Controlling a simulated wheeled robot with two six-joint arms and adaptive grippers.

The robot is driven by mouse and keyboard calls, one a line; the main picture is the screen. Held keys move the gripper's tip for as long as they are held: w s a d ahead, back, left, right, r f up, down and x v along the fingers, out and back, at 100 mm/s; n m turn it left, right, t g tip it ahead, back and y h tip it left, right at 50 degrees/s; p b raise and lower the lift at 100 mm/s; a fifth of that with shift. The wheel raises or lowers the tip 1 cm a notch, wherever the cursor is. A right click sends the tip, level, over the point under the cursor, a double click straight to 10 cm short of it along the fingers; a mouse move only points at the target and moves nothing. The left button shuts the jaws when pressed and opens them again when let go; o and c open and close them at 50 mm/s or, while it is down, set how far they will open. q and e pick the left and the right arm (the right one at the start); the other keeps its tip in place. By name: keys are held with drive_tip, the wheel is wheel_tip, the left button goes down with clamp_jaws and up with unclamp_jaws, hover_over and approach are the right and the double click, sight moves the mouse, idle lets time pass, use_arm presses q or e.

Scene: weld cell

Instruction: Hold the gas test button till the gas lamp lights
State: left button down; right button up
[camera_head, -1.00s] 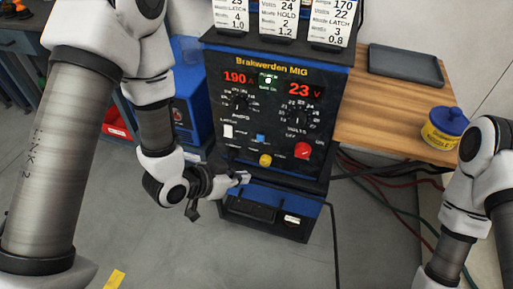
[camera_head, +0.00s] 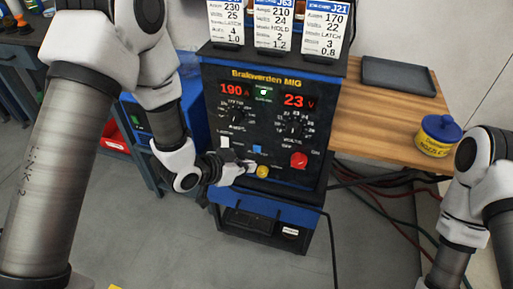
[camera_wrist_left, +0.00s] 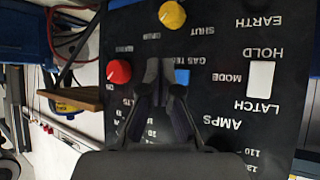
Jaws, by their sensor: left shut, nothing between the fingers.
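The welder panel (camera_head: 222,110) faces me. The blue gas test button (camera_head: 257,149) sits low in its middle, above a yellow knob (camera_head: 262,171). My left gripper (camera_head: 251,167) is shut and empty, its tips close to the panel, just below and left of the button. In the left wrist view the shut fingers (camera_wrist_left: 160,66) partly cover the blue button (camera_wrist_left: 183,77); I cannot tell whether they touch the panel. A small green lamp (camera_head: 264,91) glows between the red displays; its label is too small to read. My right gripper is outside the view.
A red knob (camera_head: 299,159) and a white switch (camera_head: 224,142) flank the button. Cards (camera_head: 273,25) stand on top of the welder. A wooden bench (camera_head: 375,120) at right holds a dark tray (camera_head: 398,77) and a blue-lidded tub (camera_head: 437,136). Cables run below the bench.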

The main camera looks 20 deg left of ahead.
sight(263, 154)
use_arm(q)
drive_tip(key=shift+w+p, duration=0.35)
drive_tip(key=shift+w, duration=1.05)
drive_tip(key=shift+w+d+p, duration=0.1)
drive_tip(key=shift+w+p, duration=0.2)
drive_tip(key=shift+w, duration=0.1)
drive_tip(key=shift+w, duration=0.45)
idle(2.0)
idle(0.7)
drive_tip(key=shift+s, duration=0.9)
drive_tip(key=shift+s, duration=0.1)
